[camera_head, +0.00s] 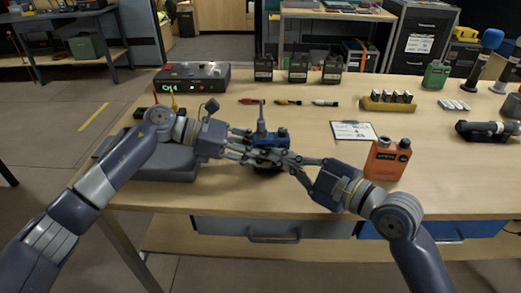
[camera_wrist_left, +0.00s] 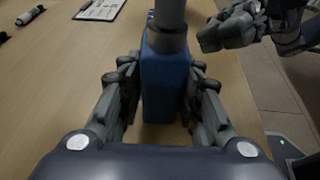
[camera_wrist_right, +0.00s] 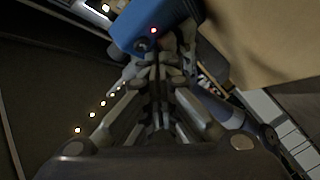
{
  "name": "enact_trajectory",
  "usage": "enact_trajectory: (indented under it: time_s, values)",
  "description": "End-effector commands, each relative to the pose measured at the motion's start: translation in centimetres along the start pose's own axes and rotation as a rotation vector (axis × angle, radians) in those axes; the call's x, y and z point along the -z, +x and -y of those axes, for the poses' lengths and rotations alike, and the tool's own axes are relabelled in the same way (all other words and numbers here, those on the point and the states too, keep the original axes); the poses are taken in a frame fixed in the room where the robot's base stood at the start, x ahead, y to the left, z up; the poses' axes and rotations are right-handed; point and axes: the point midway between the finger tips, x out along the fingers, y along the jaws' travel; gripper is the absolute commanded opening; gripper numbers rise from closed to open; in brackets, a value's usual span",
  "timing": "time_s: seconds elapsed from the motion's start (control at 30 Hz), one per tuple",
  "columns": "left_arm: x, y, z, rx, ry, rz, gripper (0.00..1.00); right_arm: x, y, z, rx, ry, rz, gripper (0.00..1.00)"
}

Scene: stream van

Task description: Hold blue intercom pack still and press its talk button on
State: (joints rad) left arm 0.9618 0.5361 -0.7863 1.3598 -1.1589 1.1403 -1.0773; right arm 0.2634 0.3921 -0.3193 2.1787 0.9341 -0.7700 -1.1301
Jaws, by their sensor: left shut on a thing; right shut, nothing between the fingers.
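The blue intercom pack (camera_head: 267,138) stands near the table's front edge, its grey antenna (camera_head: 262,117) pointing up. My left gripper (camera_head: 246,149) is shut on the pack from the left. In the left wrist view the blue body (camera_wrist_left: 165,80) sits between the two fingers. My right gripper (camera_head: 283,159) is shut and empty, close to the pack's right front. In the right wrist view, its fingertips (camera_wrist_right: 162,48) are at the pack's face, beside a round dark button (camera_wrist_right: 143,45). A small red light (camera_wrist_right: 154,30) glows above that button. I cannot tell whether the fingertips touch it.
An orange pack (camera_head: 388,160) stands to the right, a clipboard (camera_head: 353,130) behind it. A control box (camera_head: 191,77) with a green display, markers (camera_head: 288,102), black packs (camera_head: 298,68), a battery tray (camera_head: 388,103) and a green pack (camera_head: 436,75) are farther back.

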Motion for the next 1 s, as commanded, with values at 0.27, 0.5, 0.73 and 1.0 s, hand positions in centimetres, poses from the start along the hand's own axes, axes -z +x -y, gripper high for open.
enact_trajectory:
  time_s: [0.27,0.5,0.73,1.0]
  values:
    - [0.0,0.0,0.0,0.000,0.000,-0.001,0.05,0.8,-1.2,0.9,0.002,-0.002,0.001,0.00]
    - [0.0,0.0,0.0,0.000,0.000,-0.001,0.05,2.1,-2.9,2.2,0.002,-0.001,0.000,0.00]
    - [0.0,0.0,0.0,0.000,0.000,-0.001,0.05,2.9,-4.1,3.0,0.002,-0.001,0.000,0.00]
    - [0.0,0.0,0.0,0.000,0.000,-0.001,0.05,3.0,-4.2,3.1,0.001,-0.001,0.000,0.00]
